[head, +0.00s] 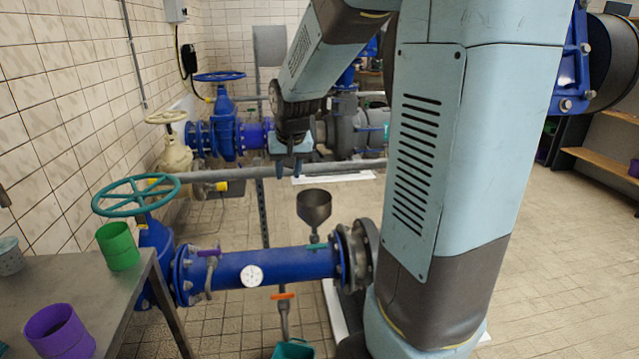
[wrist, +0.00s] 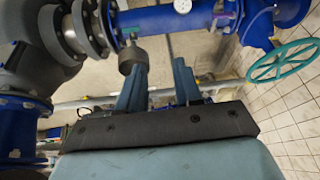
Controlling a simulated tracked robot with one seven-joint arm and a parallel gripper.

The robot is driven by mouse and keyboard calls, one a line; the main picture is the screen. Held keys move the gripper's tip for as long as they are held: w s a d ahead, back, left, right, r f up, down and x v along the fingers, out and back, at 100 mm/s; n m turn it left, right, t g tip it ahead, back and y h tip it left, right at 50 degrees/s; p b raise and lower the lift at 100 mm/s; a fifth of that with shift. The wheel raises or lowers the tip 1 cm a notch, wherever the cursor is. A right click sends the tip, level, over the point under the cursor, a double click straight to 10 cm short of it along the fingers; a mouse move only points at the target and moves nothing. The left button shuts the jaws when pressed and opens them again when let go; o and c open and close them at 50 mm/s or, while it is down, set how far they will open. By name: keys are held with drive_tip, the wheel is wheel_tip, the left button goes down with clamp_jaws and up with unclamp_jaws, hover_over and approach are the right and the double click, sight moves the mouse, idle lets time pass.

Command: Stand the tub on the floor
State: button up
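Several tub-like containers show in the head view, and I cannot tell which one the task means. A green tub (head: 117,246) stands upright on the grey metal table (head: 60,270) at the left. A purple tub (head: 60,334) is nearer, on the same table. A teal tub (head: 293,349) is low at the bottom edge, partly cut off, below the blue pipe's small tap. My gripper (head: 291,170) hangs in the air beyond the blue pipe, well away from the tubs. In the wrist view my gripper (wrist: 160,85) has its fingers apart with nothing between them.
A blue pipe (head: 300,266) with a gauge and a teal handwheel (head: 136,194) crosses between table and gripper. A dark funnel (head: 314,206) stands above it. A grey pipe (head: 250,173) runs behind. A grey perforated cup (head: 9,256) is at the table's left. Tiled floor is clear at right.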

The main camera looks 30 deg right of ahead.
drive_tip(key=s+a+r+n, duration=0.1)
drive_tip(key=s+r, duration=0.1)
drive_tip(key=s, duration=0.6)
drive_tip(key=s+a+r+n, duration=0.1)
drive_tip(key=s+r, duration=0.2)
drive_tip(key=s, duration=0.5)
drive_tip(key=s+a+r+t, duration=0.1)
drive_tip(key=s+a+r, duration=0.1)
drive_tip(key=s, duration=0.6)
drive_tip(key=shift+r+n+y, duration=0.3)
drive_tip(key=shift+r+n, duration=0.1)
drive_tip(key=shift+r, duration=0.2)
